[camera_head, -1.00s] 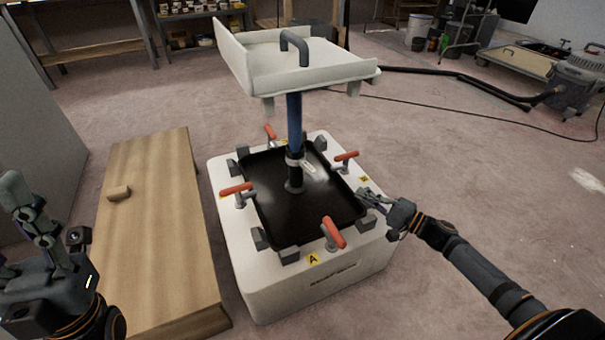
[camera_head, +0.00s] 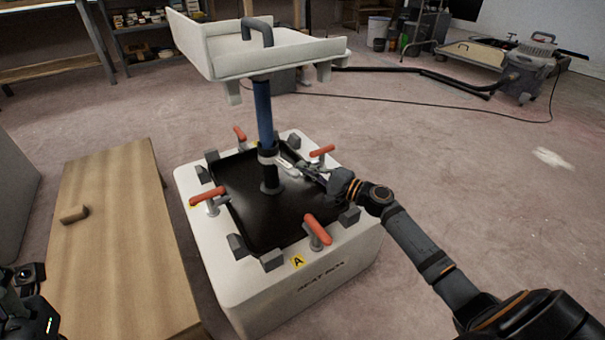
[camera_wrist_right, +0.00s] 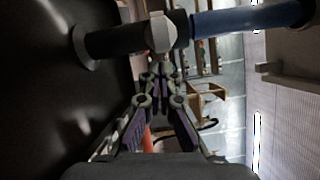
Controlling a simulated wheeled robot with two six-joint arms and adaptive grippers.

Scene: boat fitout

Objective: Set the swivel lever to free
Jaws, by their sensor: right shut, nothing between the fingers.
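The pedestal (camera_head: 264,115) rises from a black recessed panel in the white seat box. In the right wrist view the fingertips (camera_wrist_right: 158,72) are just below the collar. Only part of my left gripper's body shows at the lower left edge; its fingers are out of frame.
The white seat box (camera_head: 340,262) carries several red-handled clamps, including a near one (camera_head: 318,229) and a right one (camera_head: 322,151). A white seat tray (camera_head: 280,62) tops the post. A wooden bench (camera_head: 110,235) stands left. The floor to the right is clear.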

